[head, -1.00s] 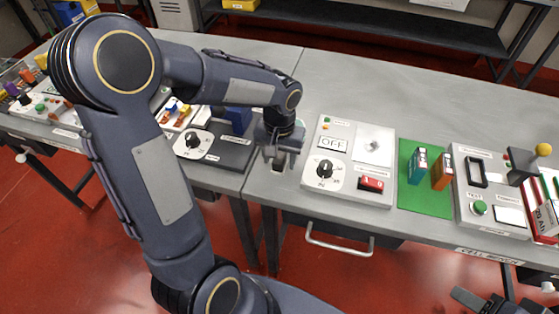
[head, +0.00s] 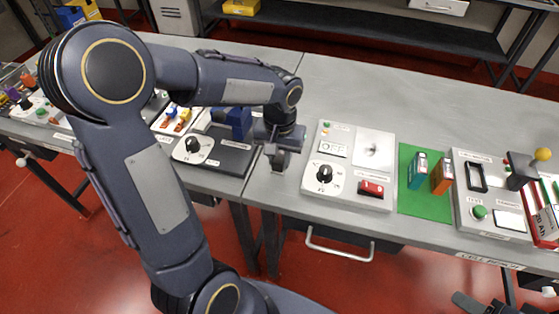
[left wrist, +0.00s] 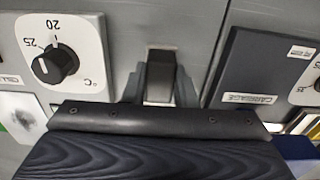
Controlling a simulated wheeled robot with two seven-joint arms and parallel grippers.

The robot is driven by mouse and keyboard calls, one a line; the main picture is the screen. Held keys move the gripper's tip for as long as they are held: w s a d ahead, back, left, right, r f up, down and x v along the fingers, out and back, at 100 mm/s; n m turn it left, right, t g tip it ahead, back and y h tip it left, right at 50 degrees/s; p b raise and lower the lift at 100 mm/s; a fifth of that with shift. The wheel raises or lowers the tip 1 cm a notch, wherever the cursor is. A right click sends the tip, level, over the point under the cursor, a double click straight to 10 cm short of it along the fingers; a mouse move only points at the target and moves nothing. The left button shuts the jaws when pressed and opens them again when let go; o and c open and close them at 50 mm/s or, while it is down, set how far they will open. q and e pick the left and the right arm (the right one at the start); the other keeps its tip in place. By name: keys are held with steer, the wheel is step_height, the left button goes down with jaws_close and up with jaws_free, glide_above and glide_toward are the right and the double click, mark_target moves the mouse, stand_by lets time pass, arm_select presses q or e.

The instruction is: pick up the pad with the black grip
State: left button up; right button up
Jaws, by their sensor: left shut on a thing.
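My left gripper (head: 277,158) is at the seam between the two grey benches, left of the panel with the OFF display. In the left wrist view its fingers (left wrist: 160,88) are shut on a small black block, the black grip (left wrist: 159,76), one finger on each side. The pad below the grip is mostly hidden, and I cannot tell whether it touches the bench. My right gripper (head: 470,303) shows only partly at the lower right edge, and its opening is unclear.
The OFF panel (head: 347,166) with a dial and red switch stands right of the left gripper. A dark carriage panel (head: 225,152) with a dial lies to the left. A green mat (head: 425,205) holds teal and orange blocks. The bench behind (head: 400,95) is clear.

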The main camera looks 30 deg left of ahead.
arm_select(q)
steer(key=s+d+r+b, duration=0.1)
steer(key=s+d+r, duration=0.7)
steer(key=d+r, duration=0.3)
steer(key=shift+d, duration=0.25)
steer(key=shift+s, duration=0.1)
